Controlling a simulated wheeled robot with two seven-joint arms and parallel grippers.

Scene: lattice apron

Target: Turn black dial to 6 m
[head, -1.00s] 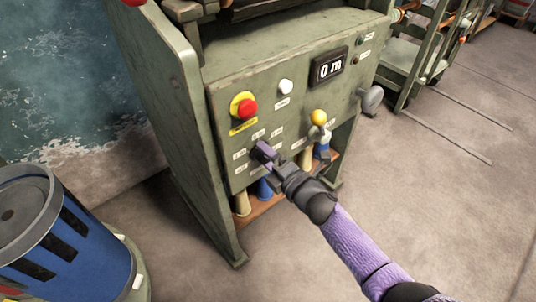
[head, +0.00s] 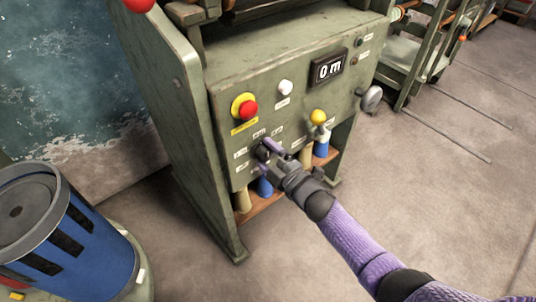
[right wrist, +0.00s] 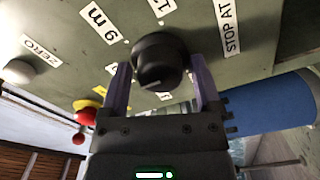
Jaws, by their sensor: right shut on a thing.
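The black dial (right wrist: 158,60) sits on the green machine panel, between the two purple fingers of my right gripper (right wrist: 160,88) in the right wrist view. The fingers are shut on it from either side. In the head view my right gripper (head: 270,150) reaches the lower left of the panel and partly covers the dial (head: 262,153). White labels ring the dial; one beside it (right wrist: 100,22) bears a digit and "m", tilted. Another label (right wrist: 230,27) reads "STOP AT". The display (head: 328,68) reads "0 m". My left gripper is not in view.
A red button on yellow (head: 247,107), a white button (head: 286,87) and a yellow-knobbed lever (head: 318,117) are on the panel. Cones (head: 265,187) stand on a shelf beneath. A blue bin (head: 90,235) stands left.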

